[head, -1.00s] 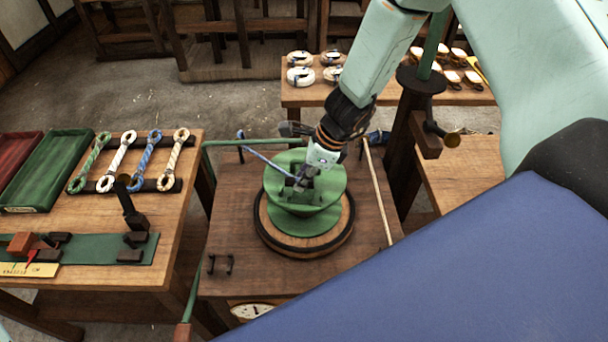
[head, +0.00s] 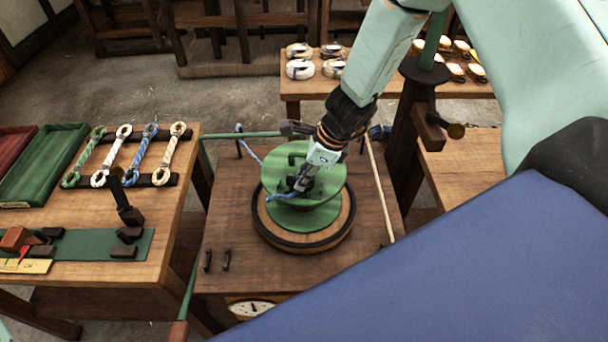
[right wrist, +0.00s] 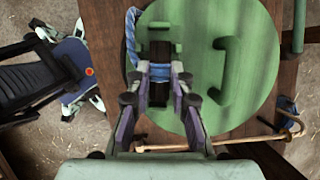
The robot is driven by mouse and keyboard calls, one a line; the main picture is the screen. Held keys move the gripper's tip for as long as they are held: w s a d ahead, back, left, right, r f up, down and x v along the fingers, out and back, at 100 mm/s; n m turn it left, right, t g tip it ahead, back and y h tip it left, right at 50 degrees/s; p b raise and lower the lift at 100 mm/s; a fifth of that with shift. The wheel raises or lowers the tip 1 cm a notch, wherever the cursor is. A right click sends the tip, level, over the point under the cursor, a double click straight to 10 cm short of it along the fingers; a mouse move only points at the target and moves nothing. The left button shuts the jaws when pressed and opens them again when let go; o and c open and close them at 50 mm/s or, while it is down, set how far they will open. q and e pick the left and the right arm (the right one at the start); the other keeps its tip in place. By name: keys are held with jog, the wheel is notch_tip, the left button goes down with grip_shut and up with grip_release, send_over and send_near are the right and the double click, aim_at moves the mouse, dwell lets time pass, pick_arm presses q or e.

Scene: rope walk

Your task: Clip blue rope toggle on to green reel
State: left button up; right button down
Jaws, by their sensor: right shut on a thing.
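The green reel (head: 325,195) sits on a round wooden base on the middle bench. The blue rope (head: 252,152) comes from the back left of the bench to the reel. A short blue length (head: 279,197) shows at the reel's front left, beside my right gripper (head: 298,186). My right gripper is low over the reel's top disc, shut on what looks like the dark blue rope toggle, largely hidden by the fingers. In the right wrist view the blue rope (right wrist: 131,42) runs just left of the fingertips (right wrist: 160,72). My left gripper is not in view.
Upright green handles stand on the reel, one (right wrist: 228,70) right of the fingers in the right wrist view. The left table (head: 165,215) holds several rope pieces and trays. A dark post (head: 405,150) stands right of the bench. A pale rod (head: 380,195) lies along its right side.

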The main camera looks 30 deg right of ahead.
jog(key=shift+s+a+f, duration=0.1)
jog(key=shift+a+f, duration=0.05)
jog(key=shift+a, duration=0.1)
jog(key=shift+d+f+b, duration=0.15)
jog(key=shift+b, duration=0.2)
jog(key=c, duration=1.4)
grip_release()
jog(key=shift+o, duration=1.4)
